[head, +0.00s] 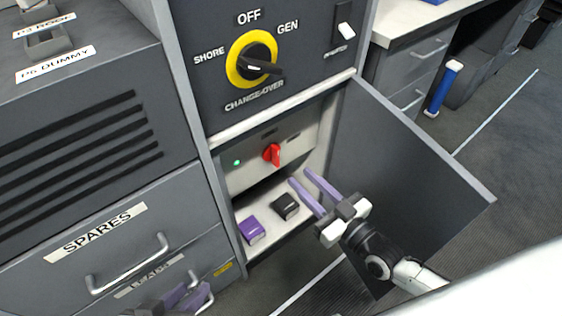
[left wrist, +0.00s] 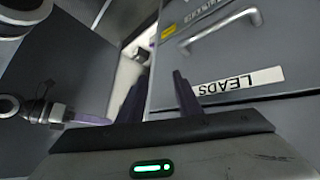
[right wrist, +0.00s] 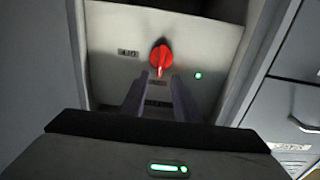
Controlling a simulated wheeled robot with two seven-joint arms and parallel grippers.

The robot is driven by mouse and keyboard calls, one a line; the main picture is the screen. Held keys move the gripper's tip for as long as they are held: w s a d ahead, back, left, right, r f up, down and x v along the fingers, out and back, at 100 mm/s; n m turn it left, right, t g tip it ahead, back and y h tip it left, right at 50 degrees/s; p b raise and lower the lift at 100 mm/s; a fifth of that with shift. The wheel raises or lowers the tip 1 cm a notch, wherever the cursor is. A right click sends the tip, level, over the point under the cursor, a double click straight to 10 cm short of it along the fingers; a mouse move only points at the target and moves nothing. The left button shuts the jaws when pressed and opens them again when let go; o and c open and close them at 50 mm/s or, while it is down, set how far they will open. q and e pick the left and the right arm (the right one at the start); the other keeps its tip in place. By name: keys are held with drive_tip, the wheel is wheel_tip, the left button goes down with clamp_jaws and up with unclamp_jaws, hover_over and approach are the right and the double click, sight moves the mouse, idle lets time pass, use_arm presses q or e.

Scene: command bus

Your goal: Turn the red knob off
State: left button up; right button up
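The red knob (head: 272,155) sits on a pale panel inside the open compartment, its grip roughly upright. A small green light (head: 237,162) glows to its left. The knob also shows in the right wrist view (right wrist: 161,57), where that camera looks upside down. My right gripper (head: 299,176) is open and empty, its purple fingers parted, a little short of the knob and apart from it. My left gripper (head: 186,298) is low by the drawers; its fingers also show parted and empty in the left wrist view (left wrist: 158,88).
A purple block (head: 251,230) and a black block (head: 286,207) stand on the compartment floor below the knob. The open door (head: 400,150) stands to the right. A larger yellow-ringed dial (head: 240,78) is above. Drawers with handles (head: 130,265) are at left.

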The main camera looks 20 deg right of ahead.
sight(278, 156)
drive_tip(key=b+x, duration=0.2)
drive_tip(key=x, duration=0.6)
drive_tip(key=shift+w+a, duration=0.2)
drive_tip(key=shift+w, duration=0.15)
clamp_jaws()
